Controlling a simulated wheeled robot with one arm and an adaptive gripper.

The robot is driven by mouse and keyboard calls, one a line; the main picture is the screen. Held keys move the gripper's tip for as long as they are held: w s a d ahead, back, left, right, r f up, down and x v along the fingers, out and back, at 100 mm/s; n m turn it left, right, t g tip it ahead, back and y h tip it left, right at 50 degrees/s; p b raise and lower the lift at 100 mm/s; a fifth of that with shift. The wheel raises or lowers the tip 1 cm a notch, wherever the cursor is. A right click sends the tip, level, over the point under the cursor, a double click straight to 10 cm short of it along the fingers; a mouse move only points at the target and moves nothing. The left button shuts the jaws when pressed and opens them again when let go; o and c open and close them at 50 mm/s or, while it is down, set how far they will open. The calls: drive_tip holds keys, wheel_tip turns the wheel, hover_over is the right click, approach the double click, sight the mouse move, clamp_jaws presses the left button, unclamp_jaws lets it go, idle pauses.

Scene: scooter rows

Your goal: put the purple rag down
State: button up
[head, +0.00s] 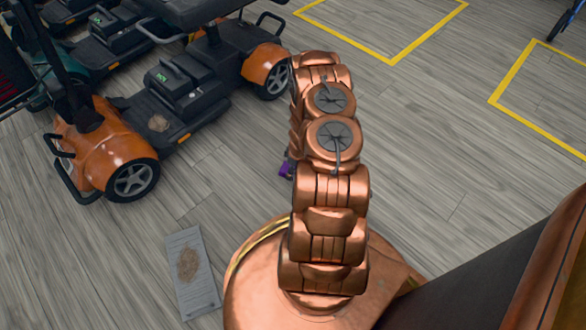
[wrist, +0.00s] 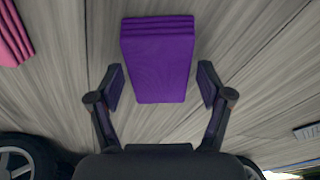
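The purple rag (wrist: 159,62) is a folded, layered block in the middle of the wrist view. My gripper (wrist: 161,84) has its two fingers spread, one on each side of the rag. A narrow strip of floor shows between each finger and the rag, so neither finger visibly touches it. I cannot tell for sure whether the rag rests on the floor. In the head view only a small purple patch of the rag (head: 286,170) shows left of my arm. My arm hides the rest of it and the gripper.
An orange scooter (head: 120,155) stands at the left, with more scooters behind it. A grey board (head: 192,275) with a brown patch lies on the floor. Yellow outlines (head: 392,62) mark bare floor at upper right. A pink folded cloth (wrist: 10,38) shows in the wrist view.

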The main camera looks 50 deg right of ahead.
drive_tip(key=shift+o, duration=0.7)
